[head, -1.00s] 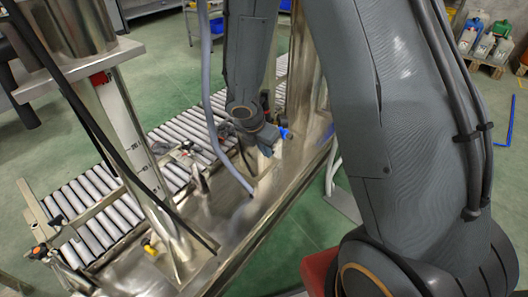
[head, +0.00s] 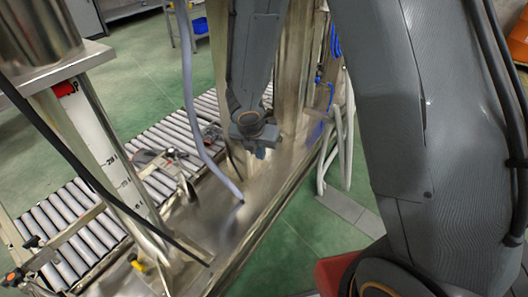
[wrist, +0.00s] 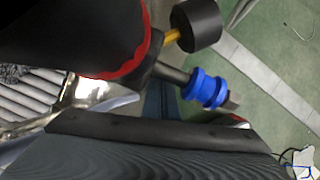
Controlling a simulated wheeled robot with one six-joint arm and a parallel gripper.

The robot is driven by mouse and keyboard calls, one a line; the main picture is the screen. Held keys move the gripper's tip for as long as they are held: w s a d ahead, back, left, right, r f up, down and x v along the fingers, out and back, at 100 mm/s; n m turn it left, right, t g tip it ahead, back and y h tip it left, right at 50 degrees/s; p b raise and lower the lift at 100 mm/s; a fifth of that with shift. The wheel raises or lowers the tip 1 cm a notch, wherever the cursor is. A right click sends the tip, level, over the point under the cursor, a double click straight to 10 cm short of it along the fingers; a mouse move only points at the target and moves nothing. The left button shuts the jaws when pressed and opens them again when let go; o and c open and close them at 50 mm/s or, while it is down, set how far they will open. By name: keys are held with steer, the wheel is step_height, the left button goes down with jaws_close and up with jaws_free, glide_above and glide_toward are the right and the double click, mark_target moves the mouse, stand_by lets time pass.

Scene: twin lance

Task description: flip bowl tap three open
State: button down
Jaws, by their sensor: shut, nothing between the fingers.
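A tap-like fitting shows close up in the wrist view: a yellow lever (wrist: 172,36) with a black round knob (wrist: 196,24), and a dark stem with a blue collar (wrist: 208,88). Beside it is a large black cylinder (wrist: 70,30) with a red rim. I cannot tell which numbered tap this is. My gripper (head: 258,152) hangs at the end of my arm above the steel deck in the head view. Its dark fingers (wrist: 162,101) show partly in the wrist view, shut and empty, below the blue collar in the picture. Contact with the fitting cannot be made out.
A steel vessel (head: 38,30) stands on a marked post at the left. A roller conveyor (head: 150,150) runs behind the steel deck (head: 225,235). A grey hose (head: 190,90) hangs left of my arm. White pipes (head: 346,145) stand right of the deck; green floor lies beyond.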

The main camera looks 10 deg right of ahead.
steer(key=shift+a, duration=0.1)
steer(key=shift+a, duration=0.6)
steer(key=shift+s, duration=0.1)
steer(key=s+a+r+p, duration=0.3)
steer(key=s+r+p, duration=0.2)
steer(key=s+r, duration=0.2)
step_height(320, 180, up, 2)
steer(key=shift+r, duration=0.15)
stand_by(0.3)
steer(key=shift+w+b, duration=0.1)
steer(key=shift+b, duration=0.2)
steer(key=d+n+b, duration=0.1)
steer(key=b, duration=0.1)
steer(key=shift+d+b, duration=0.1)
steer(key=shift+b, duration=0.2)
